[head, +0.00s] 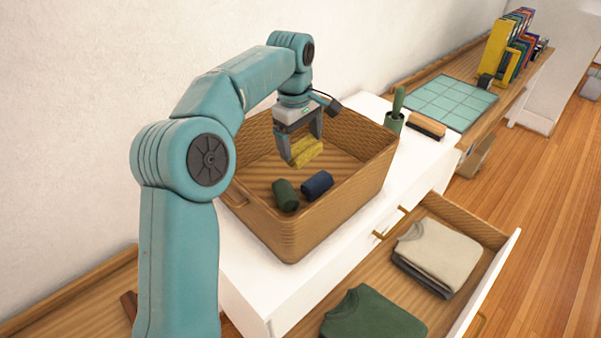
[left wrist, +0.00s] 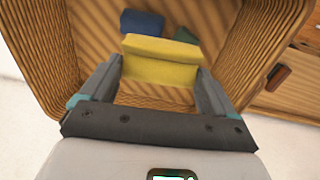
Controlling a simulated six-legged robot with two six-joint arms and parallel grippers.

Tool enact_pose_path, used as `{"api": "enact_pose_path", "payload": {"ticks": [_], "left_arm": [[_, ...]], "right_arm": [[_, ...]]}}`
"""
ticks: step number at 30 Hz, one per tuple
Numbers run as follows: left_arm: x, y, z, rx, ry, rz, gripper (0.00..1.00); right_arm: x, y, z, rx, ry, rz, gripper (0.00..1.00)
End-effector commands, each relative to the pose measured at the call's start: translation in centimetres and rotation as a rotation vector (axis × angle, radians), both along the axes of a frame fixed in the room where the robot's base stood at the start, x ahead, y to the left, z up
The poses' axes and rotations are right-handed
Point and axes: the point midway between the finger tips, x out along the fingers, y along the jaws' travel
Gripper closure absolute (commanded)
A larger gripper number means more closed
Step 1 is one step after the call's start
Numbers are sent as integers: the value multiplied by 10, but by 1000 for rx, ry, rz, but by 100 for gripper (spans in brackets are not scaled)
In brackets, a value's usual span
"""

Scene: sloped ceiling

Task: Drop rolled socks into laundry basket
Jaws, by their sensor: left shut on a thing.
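A wicker laundry basket (head: 290,235) stands on a white dresser top. A dark green rolled sock (head: 285,195) and a navy blue rolled sock (head: 317,185) lie on its floor, side by side. My left gripper (head: 304,155) points down inside the basket and is shut on a yellow rolled sock (head: 308,152), held above the floor behind the other two. In the left wrist view the yellow sock (left wrist: 160,62) spans between the fingers, with the blue sock (left wrist: 142,22) and part of the green sock (left wrist: 185,36) beyond it. My right gripper is not in view.
An open drawer in front holds a folded green shirt (head: 372,315) and folded beige clothes (head: 438,254). A green pot (head: 394,122) and a brush (head: 427,125) stand right of the basket. A tiled mat (head: 449,102) and upright books (head: 510,45) lie farther back.

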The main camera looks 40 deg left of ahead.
Motion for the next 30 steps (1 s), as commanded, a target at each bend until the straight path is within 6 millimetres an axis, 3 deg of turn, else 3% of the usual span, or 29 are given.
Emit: {"api": "enact_pose_path", "payload": {"ticks": [1, 4, 16, 27, 28, 29, 30], "left_arm": [[-2, 1, -16, -1, 4, 2, 45], [-1, 1, -37, -1, 3, 2, 45], [2, 3, -89, 0, 3, 1, 45], [2, 3, -97, 1, 0, 1, 45], [2, 3, -97, 1, 0, 1, 7], [2, 3, -97, 1, 0, 1, 0], [2, 3, -97, 1, 0, 1, 0]], "right_arm": [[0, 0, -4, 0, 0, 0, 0], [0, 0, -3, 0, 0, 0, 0], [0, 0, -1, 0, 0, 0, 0], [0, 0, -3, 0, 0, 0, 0], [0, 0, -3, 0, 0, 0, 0], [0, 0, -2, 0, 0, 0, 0], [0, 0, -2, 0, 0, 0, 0]]}}
